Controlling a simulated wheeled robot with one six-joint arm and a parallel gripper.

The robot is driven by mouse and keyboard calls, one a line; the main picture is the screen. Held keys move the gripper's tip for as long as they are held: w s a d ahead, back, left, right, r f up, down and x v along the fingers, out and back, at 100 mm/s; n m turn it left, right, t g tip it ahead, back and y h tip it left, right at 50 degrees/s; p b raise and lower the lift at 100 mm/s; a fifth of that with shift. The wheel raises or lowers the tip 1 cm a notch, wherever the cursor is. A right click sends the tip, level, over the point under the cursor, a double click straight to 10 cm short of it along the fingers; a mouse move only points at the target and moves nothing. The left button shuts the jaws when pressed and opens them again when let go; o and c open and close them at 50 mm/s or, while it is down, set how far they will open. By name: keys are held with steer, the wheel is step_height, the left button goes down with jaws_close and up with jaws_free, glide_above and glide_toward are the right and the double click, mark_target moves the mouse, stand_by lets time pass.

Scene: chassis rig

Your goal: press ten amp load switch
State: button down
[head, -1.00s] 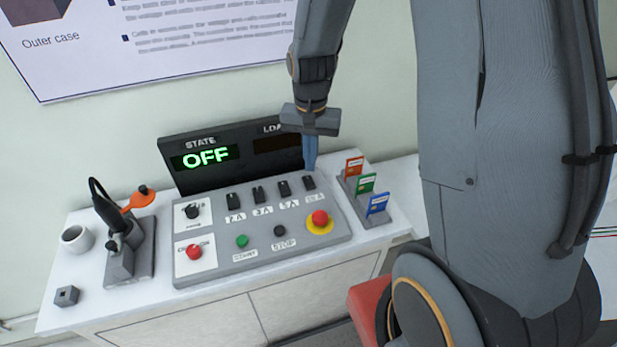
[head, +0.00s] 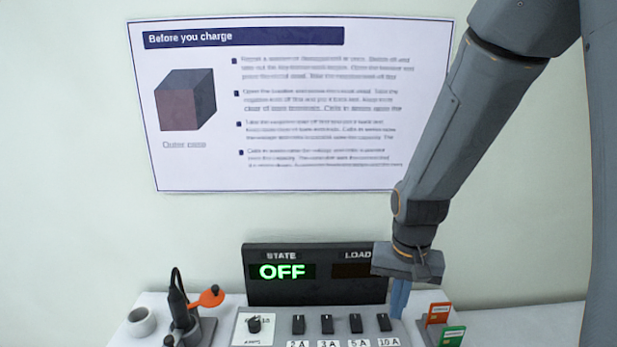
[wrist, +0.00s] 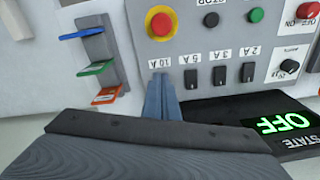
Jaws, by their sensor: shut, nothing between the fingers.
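The ten amp load switch (head: 384,322) is a small black rocker, the rightmost in a row on the grey panel, with a 10 A label (head: 388,341) below it. My gripper (head: 398,312) points down with its blue-grey fingers shut and empty. In the head view the fingertips are just right of and behind the switch; whether they touch it cannot be told. In the wrist view the shut fingers (wrist: 160,85) cover the spot below the 10 A label (wrist: 160,64) and hide the switch. The state display (head: 282,271) reads OFF in green; the load display (head: 352,270) is dark.
The 5 A switch (head: 355,323) stands close left of the ten amp one. The card rack holds orange (head: 439,313) and green (head: 452,336) cards to the right; blue (wrist: 82,33) shows in the wrist view. A red button (wrist: 161,23) lies beyond the label.

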steer(key=s+n+b, duration=0.1)
steer(key=s, duration=0.1)
steer(key=s+n+b, duration=0.1)
steer(key=s, duration=0.1)
steer(key=s+f+n+b, duration=0.1)
steer(key=shift+s+t, duration=0.4)
step_height(320, 180, up, 8)
steer(key=f+n+g+b, duration=0.1)
steer(key=n+b, duration=0.1)
steer(key=n, duration=1.6)
glide_above(383, 317)
steer(key=shift+r, duration=0.25)
step_height(383, 317, down, 14)
steer(key=p, duration=0.3)
steer(key=shift+p, duration=0.3)
